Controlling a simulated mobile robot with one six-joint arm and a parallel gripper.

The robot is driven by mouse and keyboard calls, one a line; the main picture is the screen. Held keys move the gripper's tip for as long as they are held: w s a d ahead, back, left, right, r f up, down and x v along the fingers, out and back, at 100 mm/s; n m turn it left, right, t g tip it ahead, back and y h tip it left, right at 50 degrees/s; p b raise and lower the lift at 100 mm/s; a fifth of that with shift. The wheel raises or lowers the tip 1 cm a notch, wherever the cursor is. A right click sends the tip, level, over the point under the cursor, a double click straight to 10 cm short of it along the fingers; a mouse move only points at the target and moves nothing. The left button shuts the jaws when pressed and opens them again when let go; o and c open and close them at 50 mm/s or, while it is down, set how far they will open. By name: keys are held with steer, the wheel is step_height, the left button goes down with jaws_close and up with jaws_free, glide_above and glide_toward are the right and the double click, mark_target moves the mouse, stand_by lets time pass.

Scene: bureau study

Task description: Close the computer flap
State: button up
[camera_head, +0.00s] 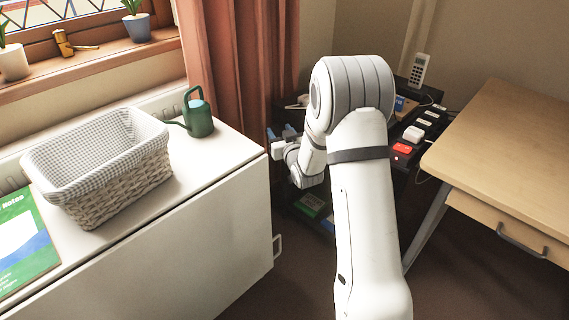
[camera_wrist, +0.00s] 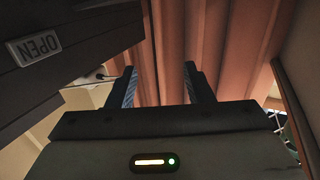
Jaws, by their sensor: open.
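My gripper (camera_head: 281,136) is open and empty, beside a dark shelf unit behind my arm in the head view. In the wrist view my gripper (camera_wrist: 160,76) shows two dark fingers spread apart, with the red-brown curtain beyond them. A dark panel (camera_wrist: 100,40) with a pale label (camera_wrist: 35,46) reading "OPEN", upside down, is at the upper left of the wrist view. It lies to the left of the fingers with no visible contact. I cannot tell whether this panel is the computer flap. My arm hides much of the shelf unit in the head view.
A white cabinet (camera_head: 190,250) stands left, bearing a wicker basket (camera_head: 125,185), green watering can (camera_head: 198,115) and green notes book (camera_head: 22,245). A wooden desk (camera_head: 510,125) is at right. The curtain (camera_head: 245,60) hangs behind my gripper. Dark floor shows between cabinet and desk.

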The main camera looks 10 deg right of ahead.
steer(key=d+f+t+y+b, duration=0.1)
steer(key=d+f+t+b, duration=0.15)
steer(key=f, duration=0.45)
steer(key=d+f+t+y+b, duration=0.1)
steer(key=f+t+b, duration=0.15)
steer(key=f, duration=0.45)
steer(key=b+x, duration=0.2)
steer(key=x, duration=0.6)
steer(key=shift+g, duration=0.3)
